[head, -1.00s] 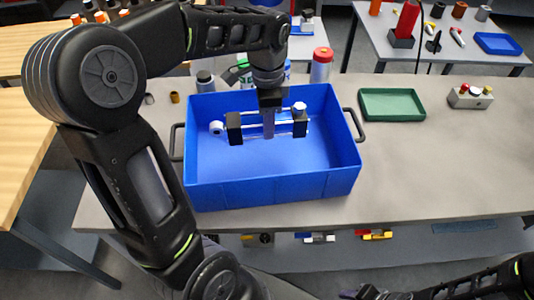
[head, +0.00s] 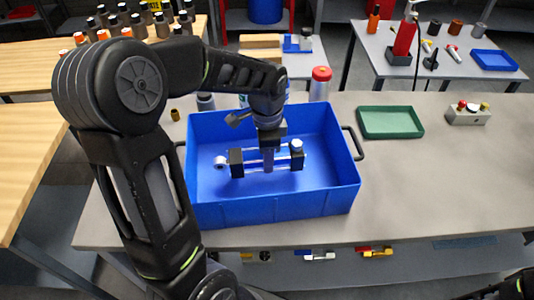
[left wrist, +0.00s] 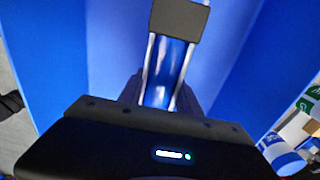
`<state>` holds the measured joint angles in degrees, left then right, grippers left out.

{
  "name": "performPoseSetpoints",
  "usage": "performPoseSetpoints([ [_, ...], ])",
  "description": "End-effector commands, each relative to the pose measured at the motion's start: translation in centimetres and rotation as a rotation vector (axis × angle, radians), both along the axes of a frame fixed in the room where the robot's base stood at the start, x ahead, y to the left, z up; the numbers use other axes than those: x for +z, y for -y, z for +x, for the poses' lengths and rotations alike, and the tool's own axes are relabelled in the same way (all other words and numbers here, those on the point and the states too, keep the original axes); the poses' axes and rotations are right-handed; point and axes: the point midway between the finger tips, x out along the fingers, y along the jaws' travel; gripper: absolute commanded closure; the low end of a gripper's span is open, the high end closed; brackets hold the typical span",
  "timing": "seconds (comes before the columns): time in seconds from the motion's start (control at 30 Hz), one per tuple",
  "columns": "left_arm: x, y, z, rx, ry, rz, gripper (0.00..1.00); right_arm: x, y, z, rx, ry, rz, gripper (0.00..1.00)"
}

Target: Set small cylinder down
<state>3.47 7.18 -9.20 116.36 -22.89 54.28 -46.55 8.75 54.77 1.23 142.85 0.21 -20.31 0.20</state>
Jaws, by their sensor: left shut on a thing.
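The small cylinder (head: 249,165) has black end blocks, shiny bars between them and white end pieces. It lies roughly level inside the blue bin (head: 285,208), in the bin's middle. My left gripper (head: 267,163) points down and is shut on the cylinder's middle, between the end blocks. In the left wrist view the cylinder's shiny bars (left wrist: 165,70) run up to a dark end block, against blue walls. I cannot tell whether the cylinder touches the bin floor. My right gripper is out of view; only a bit of my right arm shows at the lower right.
The bin walls stand around the gripper. A red-capped bottle (head: 320,84) stands behind the bin. A green tray (head: 390,122) and a button box (head: 468,113) are to the right. The grey tabletop (head: 440,185) is clear at front right.

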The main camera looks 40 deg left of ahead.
Motion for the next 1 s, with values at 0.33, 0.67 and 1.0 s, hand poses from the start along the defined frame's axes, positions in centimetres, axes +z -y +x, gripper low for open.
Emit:
performPoseSetpoints([
  [0.33,-3.1,0.0,0.1,0.000,0.001,0.000,1.00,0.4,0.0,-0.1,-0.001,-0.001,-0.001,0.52],
  [0.67,-3.9,0.1,-0.2,0.001,-0.005,-0.002,0.57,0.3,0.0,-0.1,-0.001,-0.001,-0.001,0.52],
  [1.0,-3.8,0.0,-0.1,0.000,-0.002,-0.001,0.38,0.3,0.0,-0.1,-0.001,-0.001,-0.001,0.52],
])
